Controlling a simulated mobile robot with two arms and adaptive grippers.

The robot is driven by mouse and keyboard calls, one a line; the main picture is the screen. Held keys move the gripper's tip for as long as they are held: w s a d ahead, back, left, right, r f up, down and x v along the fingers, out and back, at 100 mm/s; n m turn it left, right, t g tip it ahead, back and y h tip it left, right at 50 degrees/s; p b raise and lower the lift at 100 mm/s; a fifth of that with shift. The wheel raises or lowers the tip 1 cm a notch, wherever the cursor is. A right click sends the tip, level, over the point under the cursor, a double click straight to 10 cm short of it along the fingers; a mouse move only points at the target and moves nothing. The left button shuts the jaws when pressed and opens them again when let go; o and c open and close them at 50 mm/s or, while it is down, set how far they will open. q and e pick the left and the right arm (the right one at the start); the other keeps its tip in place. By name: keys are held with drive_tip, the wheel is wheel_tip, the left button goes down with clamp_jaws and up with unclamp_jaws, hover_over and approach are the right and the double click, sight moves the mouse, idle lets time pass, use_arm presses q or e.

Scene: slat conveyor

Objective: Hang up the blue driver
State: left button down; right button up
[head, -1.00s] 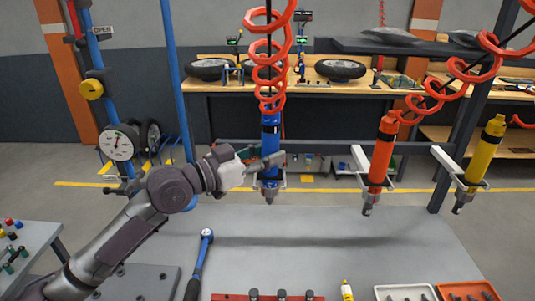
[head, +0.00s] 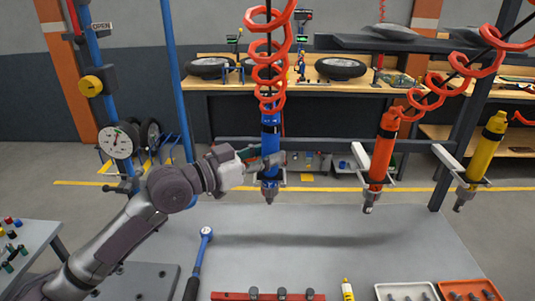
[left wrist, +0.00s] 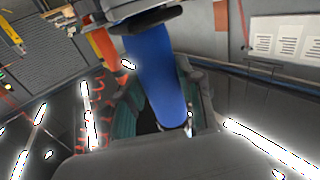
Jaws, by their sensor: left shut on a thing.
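The blue driver (head: 270,136) is upright below a red coiled hose (head: 268,62), nose pointing down. My left gripper (head: 268,160) comes from the left and is shut on the driver's body. In the left wrist view the blue body (left wrist: 156,78) lies between the two dark fingers (left wrist: 160,108). Grey fork prongs (head: 284,180) show beside the driver's lower part, just below my fingers. I cannot tell whether the driver rests on the fork. My right gripper is not in view.
An orange driver (head: 382,150) and a yellow driver (head: 485,150) hang in forks to the right. Below are a grey table (head: 330,240), a blue torque wrench (head: 200,258), a red rack (head: 240,296) and trays (head: 405,288). A blue post (head: 176,80) stands at left.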

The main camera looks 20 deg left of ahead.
use_arm(q)
drive_tip(key=shift+f, duration=0.15)
drive_tip(key=c, duration=0.7)
unclamp_jaws()
drive_tip(key=shift+o, duration=0.2)
drive_tip(key=shift+f, duration=0.2)
drive_tip(key=shift+s, duration=0.1)
drive_tip(key=v, duration=1.2)
drive_tip(key=shift+r, duration=0.15)
